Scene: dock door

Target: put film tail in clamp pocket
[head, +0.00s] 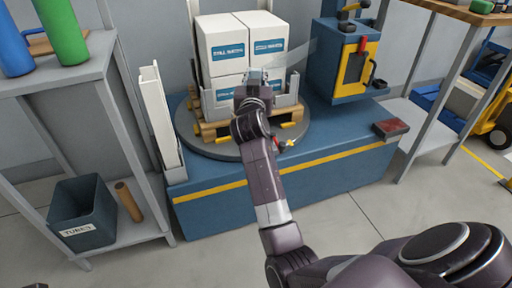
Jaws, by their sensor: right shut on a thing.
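My right gripper (254,80) is in front of the stacked white boxes, at their middle, and is shut on the end of the film tail. The film tail (299,53) is a see-through strip running from the blue wrapper carriage (332,62) at the right towards my gripper. My own wrist and forearm hide the gripped end and part of the pallet front. I cannot clearly make out the clamp pocket; a small red and yellow part (284,145) sits at the turntable's front edge beside my forearm. My left gripper is not in view.
The white boxes (222,39) stand on a wooden pallet (211,130) on the round grey turntable (190,144). A white upright post (157,115) stands at the left. A shelf with a tubes bin (84,212) is further left. A red-topped block (391,128) lies on the blue base's right end.

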